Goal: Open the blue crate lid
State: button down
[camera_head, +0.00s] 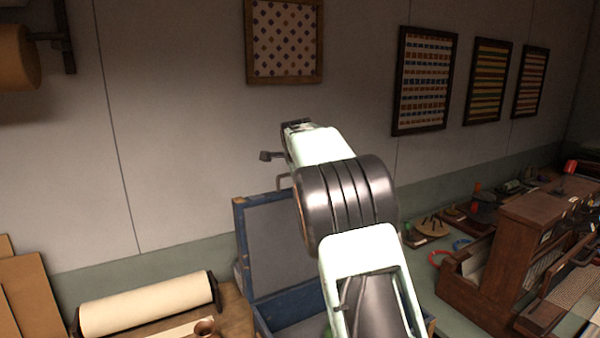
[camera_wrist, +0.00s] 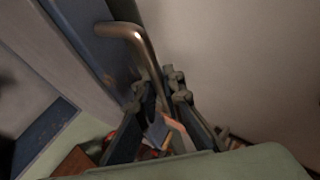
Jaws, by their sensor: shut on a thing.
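The blue crate (camera_head: 262,318) stands on the surface at the bottom centre of the head view. Its lid (camera_head: 241,245) stands raised, roughly upright, at the back, with its grey inner face showing. A bent metal handle (camera_wrist: 136,36) sticks out from the lid's blue edge in the wrist view. My gripper (camera_wrist: 163,82) is at the handle's end and shut on it, with both fingertips close together there. In the head view, my arm hides the lid's right side and much of the crate's opening.
A cream roll (camera_head: 150,302) lies to the crate's left, with a small brown cup (camera_head: 205,327) near it. A wooden loom (camera_head: 510,240) and small tools stand to the right. The wall behind carries framed textiles (camera_head: 284,42).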

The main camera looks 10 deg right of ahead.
jog(key=shift+w+r, duration=0.1)
dwell(0.3)
jog(key=c, duration=2)
grip_release()
jog(key=v, duration=1.2)
